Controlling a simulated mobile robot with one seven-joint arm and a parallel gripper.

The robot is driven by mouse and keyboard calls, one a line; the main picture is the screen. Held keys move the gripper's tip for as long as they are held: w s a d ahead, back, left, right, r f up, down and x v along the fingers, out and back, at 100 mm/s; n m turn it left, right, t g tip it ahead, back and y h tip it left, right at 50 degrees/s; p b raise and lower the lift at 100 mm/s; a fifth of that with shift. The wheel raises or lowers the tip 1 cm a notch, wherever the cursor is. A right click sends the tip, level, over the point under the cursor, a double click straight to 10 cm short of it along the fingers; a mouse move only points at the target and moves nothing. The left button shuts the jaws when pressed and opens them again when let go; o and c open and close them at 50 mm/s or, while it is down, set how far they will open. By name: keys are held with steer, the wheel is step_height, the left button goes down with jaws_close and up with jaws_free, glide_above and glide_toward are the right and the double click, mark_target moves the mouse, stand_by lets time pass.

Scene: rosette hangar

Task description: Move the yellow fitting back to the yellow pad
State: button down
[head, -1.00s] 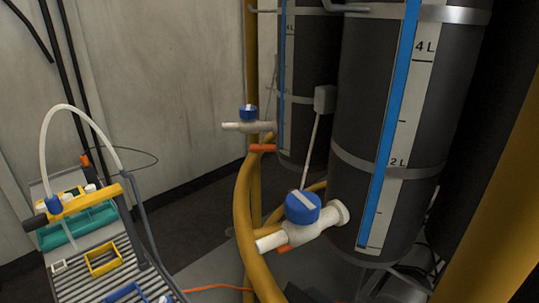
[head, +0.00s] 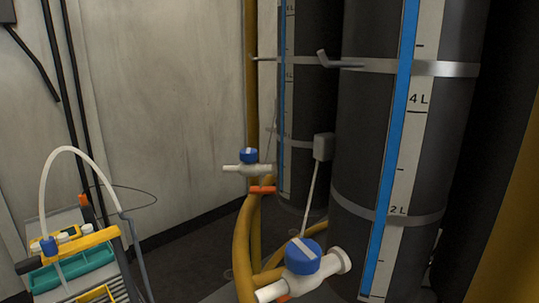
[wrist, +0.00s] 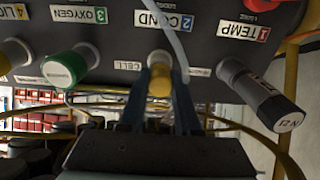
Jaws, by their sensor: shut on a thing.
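In the wrist view my gripper (wrist: 160,100) is shut on a yellow fitting (wrist: 160,85). The fitting sits between the two dark fingers, in line with a pale round port (wrist: 159,58) below the upside-down "2 COND" label. I cannot tell whether fitting and port are joined. A pale hose (wrist: 177,42) passes close by. In the head view a yellow square outline (head: 84,298) lies on the cart's slatted top, cut by the bottom edge. It may be the yellow pad. My gripper is outside the head view.
A black plug (wrist: 265,97) and a green cap (wrist: 63,69) flank the fitting on the panel. The cart (head: 60,215) carries a teal tray (head: 75,282) and an arched white hose (head: 67,149). Valves (head: 302,256) and tall dark tanks (head: 375,140) stand to the right.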

steer(key=shift+r, duration=0.1)
stand_by(0.7)
steer(key=shift+p+v, duration=1.15)
steer(key=shift+v, duration=1.8)
steer(key=s+d+f+m+g+y, duration=0.2)
steer(key=s+d+f+m+g, duration=0.25)
steer(key=s+f, duration=0.35)
steer(key=s+d+f+m+g+y, duration=0.1)
steer(key=s+d+f+m+g, duration=0.35)
steer(key=s, duration=0.65)
steer(key=s+d+f+m+y, duration=0.2)
steer(key=s+m+y, duration=0.15)
steer(key=s, duration=0.45)
steer(key=s+d+f+m+y, duration=0.1)
steer(key=s+f+m+y, duration=0.1)
steer(key=s+m, duration=0.45)
steer(key=shift+n+t, duration=0.4)
steer(key=shift+n, duration=0.1)
steer(key=shift+s+d+f, duration=0.1)
steer(key=shift+s+f, duration=0.2)
steer(key=shift+f, duration=0.55)
steer(key=shift+s+d+f, duration=0.1)
steer(key=shift+s+f, duration=0.2)
steer(key=shift+f, duration=0.6)
steer(key=shift+s+f, duration=0.35)
steer(key=shift+f, duration=0.5)
